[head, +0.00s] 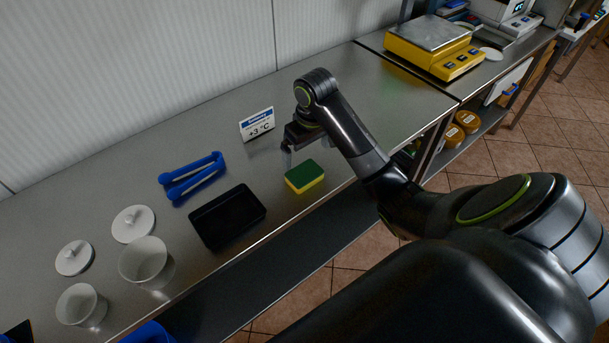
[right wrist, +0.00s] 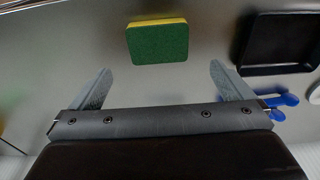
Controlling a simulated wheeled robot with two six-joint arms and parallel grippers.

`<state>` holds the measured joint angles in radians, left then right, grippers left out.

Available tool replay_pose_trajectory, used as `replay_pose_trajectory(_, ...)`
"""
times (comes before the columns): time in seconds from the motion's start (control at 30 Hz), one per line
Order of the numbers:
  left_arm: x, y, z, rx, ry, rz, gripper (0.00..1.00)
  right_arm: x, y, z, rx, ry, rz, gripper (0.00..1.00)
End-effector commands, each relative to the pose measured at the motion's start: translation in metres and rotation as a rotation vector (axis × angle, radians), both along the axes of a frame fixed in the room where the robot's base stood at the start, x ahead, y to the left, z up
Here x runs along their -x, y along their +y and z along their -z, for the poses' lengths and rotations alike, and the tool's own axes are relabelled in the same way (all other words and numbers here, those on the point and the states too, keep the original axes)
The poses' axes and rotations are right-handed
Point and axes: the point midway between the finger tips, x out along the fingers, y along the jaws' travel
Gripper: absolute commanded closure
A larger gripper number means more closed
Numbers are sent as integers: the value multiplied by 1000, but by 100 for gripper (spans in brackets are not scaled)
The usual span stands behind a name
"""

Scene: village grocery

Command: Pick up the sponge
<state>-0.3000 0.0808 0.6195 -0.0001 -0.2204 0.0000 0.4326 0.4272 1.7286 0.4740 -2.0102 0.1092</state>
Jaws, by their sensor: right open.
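The sponge (head: 305,176) is green on top with a yellow layer below. It lies flat on the steel counter, near the front edge. In the right wrist view the sponge (right wrist: 158,42) sits ahead of the fingertips, roughly between their lines. My right gripper (head: 288,150) is just behind the sponge in the head view, apart from it. In the right wrist view my right gripper (right wrist: 160,80) is open, with nothing between its fingers. My left gripper is not in view.
A black tray (head: 230,236) and blue tongs (head: 192,178) lie left of the sponge. A temperature sign (head: 257,124) stands behind. White cups (head: 146,262) and lids (head: 133,223) are further left. A yellow scale (head: 433,50) stands at the back right. Bare counter surrounds the sponge.

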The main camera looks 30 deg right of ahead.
Motion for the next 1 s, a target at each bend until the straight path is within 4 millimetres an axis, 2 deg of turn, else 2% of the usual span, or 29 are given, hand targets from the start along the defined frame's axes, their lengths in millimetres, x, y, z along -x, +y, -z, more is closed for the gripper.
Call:
replay_pose_trajectory(0.03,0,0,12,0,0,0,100,-1,0,12,0,-1,0,0)
replay_pose_trajectory(0.23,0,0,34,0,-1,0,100,-4,0,32,0,-1,0,0)
replay_pose_trajectory(0.53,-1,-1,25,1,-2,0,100,-6,0,60,-3,3,1,0)
replay_pose_trajectory(0.8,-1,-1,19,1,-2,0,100,-11,-1,97,-1,2,0,0)
replay_pose_trajectory(1.0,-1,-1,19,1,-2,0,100,-11,-2,102,0,-1,-1,0)
